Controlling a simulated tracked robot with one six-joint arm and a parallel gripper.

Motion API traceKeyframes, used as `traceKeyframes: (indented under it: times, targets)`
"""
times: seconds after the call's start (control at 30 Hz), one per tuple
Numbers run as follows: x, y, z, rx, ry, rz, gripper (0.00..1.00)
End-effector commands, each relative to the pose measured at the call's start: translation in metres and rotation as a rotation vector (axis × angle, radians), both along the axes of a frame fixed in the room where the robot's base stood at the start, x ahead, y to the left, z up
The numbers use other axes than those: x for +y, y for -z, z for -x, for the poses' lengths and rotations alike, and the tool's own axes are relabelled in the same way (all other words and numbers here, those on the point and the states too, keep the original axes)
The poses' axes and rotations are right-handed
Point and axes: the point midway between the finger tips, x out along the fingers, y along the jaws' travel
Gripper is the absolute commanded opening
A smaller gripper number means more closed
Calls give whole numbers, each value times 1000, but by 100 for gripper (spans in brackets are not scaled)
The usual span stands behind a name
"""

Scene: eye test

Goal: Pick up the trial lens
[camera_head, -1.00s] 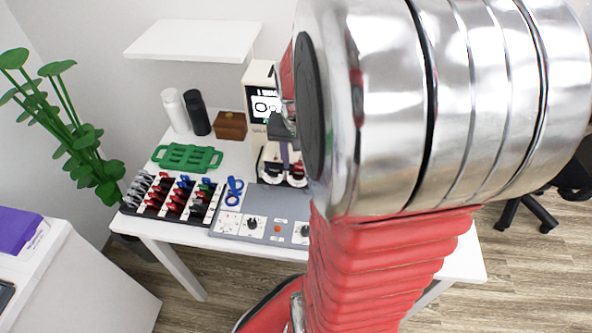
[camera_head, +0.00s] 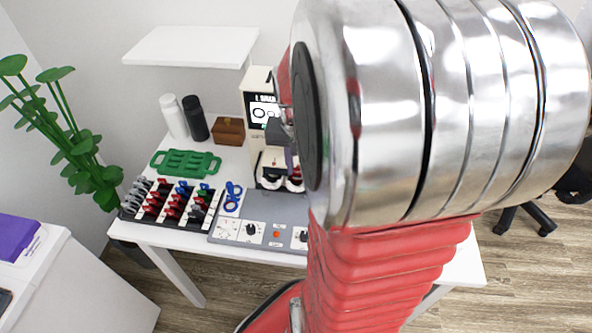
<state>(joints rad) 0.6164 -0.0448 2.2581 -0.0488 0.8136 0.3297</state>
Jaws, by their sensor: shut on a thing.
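My gripper (camera_head: 280,130) shows only in part, left of my large silver wrist, in front of the cream device. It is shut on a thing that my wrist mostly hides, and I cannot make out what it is. A black tray (camera_head: 127,212) on the white table holds several small lens-like pieces with red, blue, green and grey handles, standing in rows. I cannot single out one trial lens among them.
The white table (camera_head: 180,236) also bears blue ring-shaped eyewear (camera_head: 232,197), a green tray (camera_head: 186,163), a grey control panel (camera_head: 270,208), a cream device with screen (camera_head: 257,80), a brown box (camera_head: 228,131), and white (camera_head: 174,118) and black (camera_head: 195,119) bottles. A shelf (camera_head: 190,46) hangs above.

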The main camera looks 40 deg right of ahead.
Motion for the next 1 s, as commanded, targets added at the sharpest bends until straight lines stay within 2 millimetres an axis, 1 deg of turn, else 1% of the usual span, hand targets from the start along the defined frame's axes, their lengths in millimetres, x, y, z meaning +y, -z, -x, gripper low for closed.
traceKeyframes:
  times: [0.17,0.5,0.6,0.73,1.0]
  targets:
    - [-1,-17,-1,-3,0,2,0]
    - [0,-75,-1,-3,0,3,0]
    - [0,-88,-1,-2,0,1,0]
    - [0,-97,0,-1,0,1,0]
    - [0,-98,0,0,-1,0,0]
